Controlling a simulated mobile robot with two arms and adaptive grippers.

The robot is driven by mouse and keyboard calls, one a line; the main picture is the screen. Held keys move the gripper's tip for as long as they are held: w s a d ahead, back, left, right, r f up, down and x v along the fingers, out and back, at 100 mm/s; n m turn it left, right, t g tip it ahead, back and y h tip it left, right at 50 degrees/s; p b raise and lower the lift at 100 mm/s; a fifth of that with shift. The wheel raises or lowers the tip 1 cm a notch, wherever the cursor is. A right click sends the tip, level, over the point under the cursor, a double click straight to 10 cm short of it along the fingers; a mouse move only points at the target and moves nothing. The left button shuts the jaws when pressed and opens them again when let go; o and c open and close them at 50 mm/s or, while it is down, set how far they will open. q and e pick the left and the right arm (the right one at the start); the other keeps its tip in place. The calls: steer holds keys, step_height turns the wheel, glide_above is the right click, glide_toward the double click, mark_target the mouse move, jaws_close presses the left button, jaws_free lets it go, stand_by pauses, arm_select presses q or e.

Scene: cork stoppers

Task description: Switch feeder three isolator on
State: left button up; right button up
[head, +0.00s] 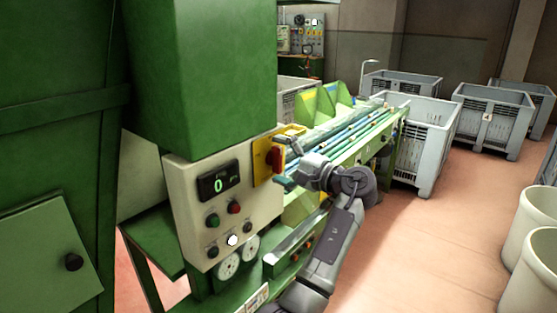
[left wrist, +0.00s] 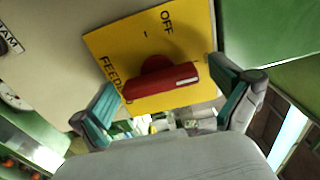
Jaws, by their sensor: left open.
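The feeder isolator is a yellow plate (head: 262,165) with a red rotary handle (head: 274,157), on the right edge of the cream control panel. In the left wrist view, the yellow plate (left wrist: 113,45) reads "OFF" and a partly hidden "FEED..."; no feeder number is legible. The red handle (left wrist: 165,87) lies across the plate, with a pale mark near its right end. My left gripper (head: 284,163) is open at the handle. In the left wrist view, its teal fingertips (left wrist: 168,88) stand either side of the handle, with visible gaps. My right gripper is not in view.
The cream panel (head: 185,190) carries a display reading 0 (head: 218,184), several buttons and two round dials below. A green machine housing (head: 215,65) rises above it. A green conveyor with rods (head: 345,125) runs behind my gripper.

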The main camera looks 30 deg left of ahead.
arm_select(q)
steer(key=shift+d, duration=0.1)
steer(key=d, duration=1.1)
steer(key=shift+s+d, duration=0.4)
steer(key=shift+s, duration=0.05)
